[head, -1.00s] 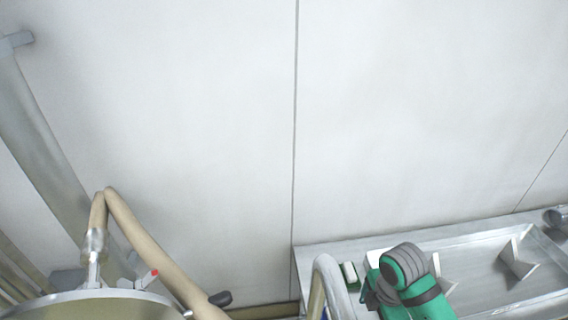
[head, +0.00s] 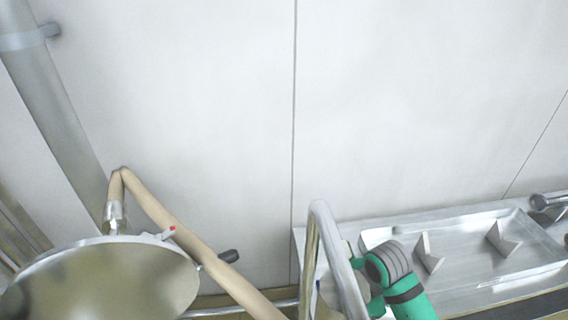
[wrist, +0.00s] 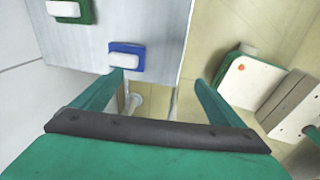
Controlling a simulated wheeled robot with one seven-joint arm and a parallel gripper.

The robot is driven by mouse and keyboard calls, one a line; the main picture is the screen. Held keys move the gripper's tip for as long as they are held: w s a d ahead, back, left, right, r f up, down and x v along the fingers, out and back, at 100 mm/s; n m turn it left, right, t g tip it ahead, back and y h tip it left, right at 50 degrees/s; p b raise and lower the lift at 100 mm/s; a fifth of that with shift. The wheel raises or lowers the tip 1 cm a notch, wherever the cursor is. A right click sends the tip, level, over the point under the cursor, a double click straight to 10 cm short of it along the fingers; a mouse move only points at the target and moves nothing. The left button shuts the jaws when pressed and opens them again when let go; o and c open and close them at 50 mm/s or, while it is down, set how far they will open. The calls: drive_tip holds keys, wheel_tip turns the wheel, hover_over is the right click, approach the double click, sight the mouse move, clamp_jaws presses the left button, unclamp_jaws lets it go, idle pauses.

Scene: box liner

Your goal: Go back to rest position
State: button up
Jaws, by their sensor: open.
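My gripper (wrist: 160,84) shows in the wrist view with its two green fingers spread apart and nothing between them. Beyond the fingertips are the edge of a grey metal surface (wrist: 150,22) and the floor. My green and grey arm (head: 392,275) rises at the lower right of the head view, in front of a metal tray. The gripper itself cannot be made out in the head view.
A blue holder with a white block (wrist: 126,57) and a green one (wrist: 71,10) sit on the metal surface. A pale box-like object (wrist: 250,80) stands at right. The head view shows a round metal vessel (head: 105,285), a bent metal rail (head: 335,250) and the tray (head: 465,225).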

drive_tip(key=w+a+r+m+t+y, duration=0.2)
drive_tip(key=w+a+r+m+t, duration=0.15)
drive_tip(key=a, duration=0.65)
drive_tip(key=w+a+r+m+t+y, duration=0.2)
drive_tip(key=w+a+m+t, duration=0.25)
drive_tip(key=a, duration=0.45)
drive_tip(key=w+a+r+m+t+y, duration=0.2)
drive_tip(key=w+a+r+m+t, duration=0.15)
drive_tip(key=a, duration=0.65)
drive_tip(key=s+d+f+m+t+h, duration=0.1)
drive_tip(key=s+d+f+m+h, duration=0.15)
drive_tip(key=s+f+m, duration=0.55)
drive_tip(key=s+d+f+m+t+h, duration=0.15)
drive_tip(key=s+f+h, duration=0.25)
drive_tip(key=s, duration=0.9)
drive_tip(key=s+d+r+n, duration=0.1)
drive_tip(key=s+d, duration=0.2)
drive_tip(key=s, duration=0.6)
drive_tip(key=s+d+r, duration=0.1)
drive_tip(key=s+d, duration=0.3)
drive_tip(key=s, duration=0.5)
drive_tip(key=shift+s+d+n+h, duration=0.15)
drive_tip(key=shift+s+n+h, duration=0.1)
drive_tip(key=shift+n+h, duration=0.15)
